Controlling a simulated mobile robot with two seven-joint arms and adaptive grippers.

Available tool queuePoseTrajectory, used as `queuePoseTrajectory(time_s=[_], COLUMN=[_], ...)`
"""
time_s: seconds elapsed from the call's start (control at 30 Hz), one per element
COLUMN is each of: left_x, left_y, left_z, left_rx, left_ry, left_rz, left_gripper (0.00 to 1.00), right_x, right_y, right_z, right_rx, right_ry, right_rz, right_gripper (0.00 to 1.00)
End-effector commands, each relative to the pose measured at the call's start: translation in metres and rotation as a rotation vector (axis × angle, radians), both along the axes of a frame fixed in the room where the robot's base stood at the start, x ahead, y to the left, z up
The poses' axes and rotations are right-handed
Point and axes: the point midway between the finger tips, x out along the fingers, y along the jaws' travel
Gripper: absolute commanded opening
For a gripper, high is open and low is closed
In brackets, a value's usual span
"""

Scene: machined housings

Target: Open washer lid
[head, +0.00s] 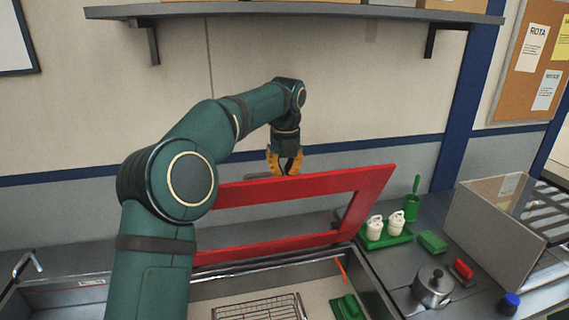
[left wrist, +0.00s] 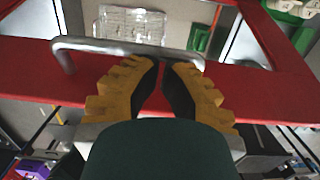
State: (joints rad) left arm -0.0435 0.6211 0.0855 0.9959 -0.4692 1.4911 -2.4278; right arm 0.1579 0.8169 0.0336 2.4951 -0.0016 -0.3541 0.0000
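The washer lid (head: 372,185) is a red frame with a large opening. In the head view it stands raised and tilted at the back of the open washer basin (head: 215,292). Its red bar also crosses the left wrist view (left wrist: 35,75). A silver bar handle (left wrist: 110,46) on the lid lies just past my fingertips. My left gripper (head: 285,165) is at the lid's upper edge, with its yellow-and-black fingers drawn together at the tips (left wrist: 162,66). I see nothing between them; whether they touch the handle is unclear. My right gripper is out of view.
Inside the basin are a wire rack (head: 262,308) and a green piece (head: 347,307). To the right are a green tray (head: 385,237) with two white bottles, a metal pot (head: 433,287), a red-handled brush (head: 462,270) and an open box (head: 490,225). A shelf (head: 300,9) hangs above.

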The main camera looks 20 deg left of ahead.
Motion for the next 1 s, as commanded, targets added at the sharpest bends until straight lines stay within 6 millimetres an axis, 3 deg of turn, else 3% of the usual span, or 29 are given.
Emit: queuePoseTrajectory(time_s=[0.17,0.6,1.0], left_x=[-0.001,-0.007,-0.008], left_y=[-0.001,-0.006,-0.007], left_z=[0.017,0.088,0.113], left_rx=[-0.001,0.0,0.001], left_ry=[-0.004,-0.004,-0.001], left_rz=[0.001,0.0,0.0], left_gripper=[0.0,0.0,0.0], right_x=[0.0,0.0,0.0], right_y=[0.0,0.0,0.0], right_z=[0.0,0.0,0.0], right_rx=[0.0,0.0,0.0], right_ry=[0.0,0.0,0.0], right_rz=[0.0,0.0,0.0], right_gripper=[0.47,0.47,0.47])
